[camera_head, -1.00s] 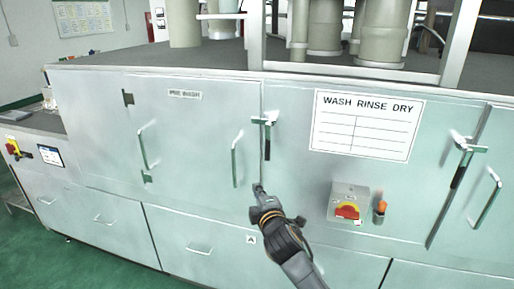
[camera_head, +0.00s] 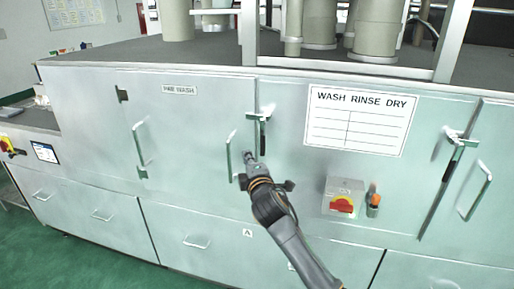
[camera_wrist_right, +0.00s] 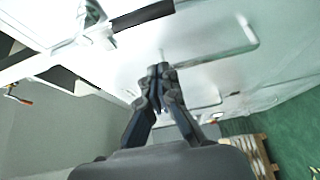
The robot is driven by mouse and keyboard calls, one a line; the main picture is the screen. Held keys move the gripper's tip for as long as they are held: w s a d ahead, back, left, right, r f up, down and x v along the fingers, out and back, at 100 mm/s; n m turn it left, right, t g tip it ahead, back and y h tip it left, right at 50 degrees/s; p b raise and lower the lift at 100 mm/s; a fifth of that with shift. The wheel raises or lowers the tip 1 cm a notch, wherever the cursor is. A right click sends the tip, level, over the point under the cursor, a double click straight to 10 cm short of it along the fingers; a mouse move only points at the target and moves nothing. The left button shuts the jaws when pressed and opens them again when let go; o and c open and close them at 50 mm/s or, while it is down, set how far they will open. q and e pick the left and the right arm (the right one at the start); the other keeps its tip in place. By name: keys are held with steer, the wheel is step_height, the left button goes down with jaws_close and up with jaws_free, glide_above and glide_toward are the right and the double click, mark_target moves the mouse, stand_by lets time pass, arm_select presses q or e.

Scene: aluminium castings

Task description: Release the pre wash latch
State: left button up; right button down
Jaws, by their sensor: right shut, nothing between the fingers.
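The pre wash door (camera_head: 190,120) is a pale panel with a "PRE WASH" label and two vertical bar handles. Its latch (camera_head: 262,132), with a dark lever hanging down, sits at the door's right edge, and the lever hangs vertical. My right gripper (camera_head: 249,157) is shut and empty, just below and slightly left of the lever's lower end. Whether it touches the lever I cannot tell. In the right wrist view the closed fingers (camera_wrist_right: 158,72) point at the pale panel, close to a bar handle (camera_wrist_right: 215,55). My left gripper is not in view.
A second latch (camera_head: 457,150) and bar handle (camera_head: 478,192) are on the far right door. A red and yellow switch box (camera_head: 343,198) and an orange-topped knob (camera_head: 374,199) stick out right of my arm. Drawers with handles line the front below.

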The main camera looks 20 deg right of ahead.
steer(key=w+d+p, duration=0.3)
steer(key=d, duration=0.1)
steer(key=shift+w, duration=0.25)
steer(key=shift+a, duration=0.1)
stand_by(0.3)
